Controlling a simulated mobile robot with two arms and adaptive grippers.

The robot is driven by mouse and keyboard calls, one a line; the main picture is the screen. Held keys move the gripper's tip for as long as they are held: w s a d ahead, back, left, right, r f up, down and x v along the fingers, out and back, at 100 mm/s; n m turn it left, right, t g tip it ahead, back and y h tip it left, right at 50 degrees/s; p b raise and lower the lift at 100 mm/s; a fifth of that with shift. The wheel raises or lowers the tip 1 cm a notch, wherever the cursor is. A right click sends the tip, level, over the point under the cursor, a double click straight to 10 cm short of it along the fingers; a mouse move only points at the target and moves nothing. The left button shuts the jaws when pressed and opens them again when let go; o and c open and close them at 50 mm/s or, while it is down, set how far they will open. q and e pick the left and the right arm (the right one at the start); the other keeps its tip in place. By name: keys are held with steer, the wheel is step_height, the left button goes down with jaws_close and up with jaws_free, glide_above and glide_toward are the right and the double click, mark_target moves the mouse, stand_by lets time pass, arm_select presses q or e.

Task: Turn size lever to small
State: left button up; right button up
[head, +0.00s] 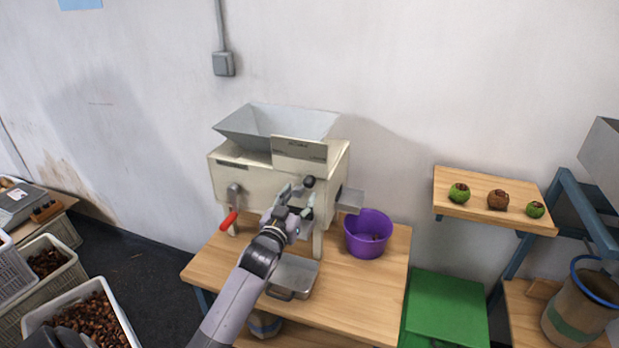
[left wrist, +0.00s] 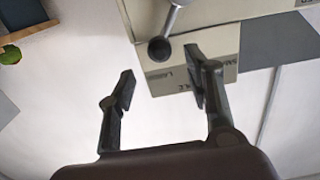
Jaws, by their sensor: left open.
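The cream sorting machine (head: 240,180) stands on a wooden table, with a grey hopper on top. Its size lever is a metal rod with a black ball knob (head: 309,181) at the front right. In the left wrist view the black knob (left wrist: 160,49) shows in front of the machine's label plate (left wrist: 160,82), whose lettering is partly hidden by a finger. My left gripper (head: 296,198) is at the machine's front, close to the knob. In the left wrist view my left gripper (left wrist: 160,83) is open and empty, the knob lying just beyond the gap between its fingertips. My right gripper is not in view.
A red-handled lever (head: 229,219) is on the machine's left front. A metal tray (head: 297,275) lies below my gripper on the table (head: 370,300). A purple bucket (head: 368,235) stands right of the machine. A wall shelf (head: 480,207) holds fruits. Crates of chestnuts stand at left.

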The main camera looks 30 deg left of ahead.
mark_target(307, 186)
arm_select(q)
steer(key=p+x, duration=0.1)
steer(key=x, duration=0.7)
steer(key=shift+w, duration=0.15)
steer(key=shift+c, duration=0.2)
steer(key=c, duration=1.1)
jaws_close()
steer(key=shift+d+f, duration=0.1)
steer(key=shift+f, duration=0.05)
